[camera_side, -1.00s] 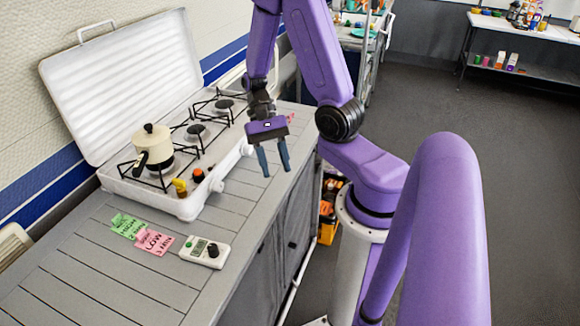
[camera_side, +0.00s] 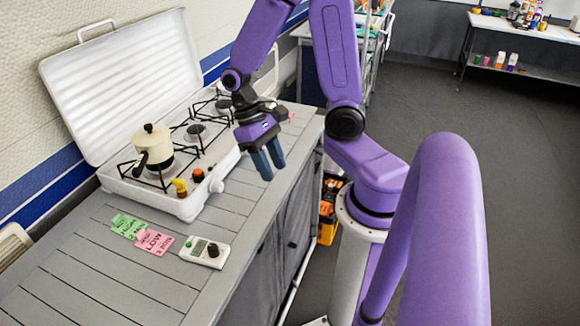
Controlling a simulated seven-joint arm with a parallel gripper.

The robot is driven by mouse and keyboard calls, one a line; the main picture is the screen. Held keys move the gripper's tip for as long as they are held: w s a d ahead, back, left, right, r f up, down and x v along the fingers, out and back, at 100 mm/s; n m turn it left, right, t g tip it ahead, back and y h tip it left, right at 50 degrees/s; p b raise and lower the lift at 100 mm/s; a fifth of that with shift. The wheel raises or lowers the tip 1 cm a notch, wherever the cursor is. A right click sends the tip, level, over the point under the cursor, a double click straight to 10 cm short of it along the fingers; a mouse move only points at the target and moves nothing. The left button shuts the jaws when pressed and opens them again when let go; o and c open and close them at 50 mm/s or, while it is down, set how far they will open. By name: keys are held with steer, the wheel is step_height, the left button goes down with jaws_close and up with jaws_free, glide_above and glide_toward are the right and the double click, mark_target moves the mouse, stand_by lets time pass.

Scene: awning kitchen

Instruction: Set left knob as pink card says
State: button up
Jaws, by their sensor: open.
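The white camp stove (camera_side: 184,208) stands with its lid up on the counter. On its near front edge are a yellow knob (camera_side: 180,186) on the left and an orange-red knob (camera_side: 198,175) to its right. The pink card (camera_side: 155,241) lies flat on the counter, with "LOW" and a smaller line, perhaps minutes, on it. A green card (camera_side: 127,226) lies beside it, its text hard to read. My gripper (camera_side: 268,164) is open and empty, fingers pointing down, above the counter to the right of the knobs and apart from them.
A cream pot (camera_side: 153,149) with a dark handle sits on the left burner, near the knobs. The counter's right edge drops to the floor. The counter front (camera_side: 90,285) is clear.

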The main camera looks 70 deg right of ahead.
steer(key=s+a+r+n+t+h, duration=0.1)
steer(key=s+a+r+n+t, duration=0.3)
steer(key=n, duration=0.9)
steer(key=shift+s+a+r+t, duration=0.3)
steer(key=shift+s+a+r, duration=0.8)
steer(key=shift+s+a, duration=0.45)
steer(key=shift+d, duration=0.1)
